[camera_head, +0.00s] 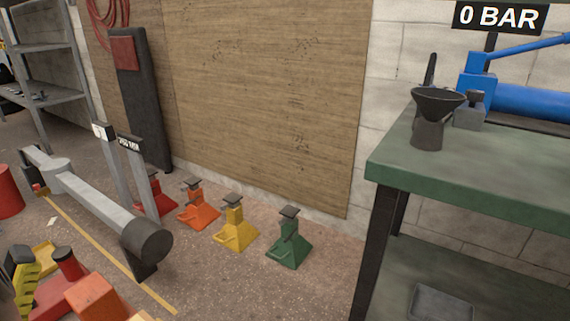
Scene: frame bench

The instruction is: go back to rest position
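My gripper is not in view, and no part of my arm can be made out for sure. The task names no other object. In front of me, a green-topped workbench (480,165) stands at the right. A row of jack stands in red (157,200), orange (199,212), yellow (234,232) and green (289,245) stands on the floor along the wall.
A grey bar (98,203) with a black end stands at the left. Red and orange equipment (80,290) fills the lower left corner. A funnel (436,110) and blue press (510,95) stand on the bench. Floor (240,290) before the stands is clear.

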